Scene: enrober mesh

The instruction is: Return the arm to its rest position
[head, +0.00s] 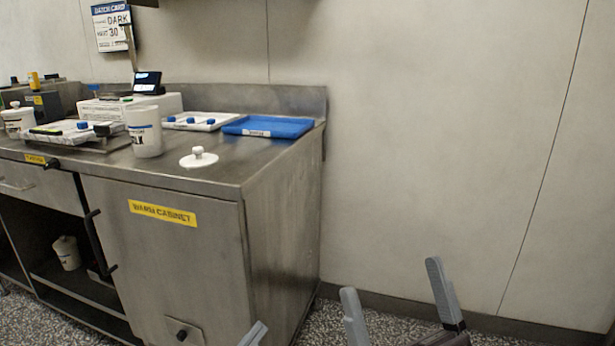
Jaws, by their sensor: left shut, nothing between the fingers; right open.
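My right gripper (392,278) is at the bottom right of the head view, in front of the bare wall and floor. Its two grey fingers stand apart with nothing between them. My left gripper (254,334) shows only as a small grey fingertip at the bottom edge, in front of the cabinet's lower right part. It is shut and holds nothing that I can see. Most of both arms is out of view.
A steel counter with a warm cabinet (165,258) fills the left. On top are a white canister (145,133), a white lid with a knob (198,160), a blue tray (268,127) and a white tray (192,121). A canister (67,253) stands on the lower shelf. The right side is clear.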

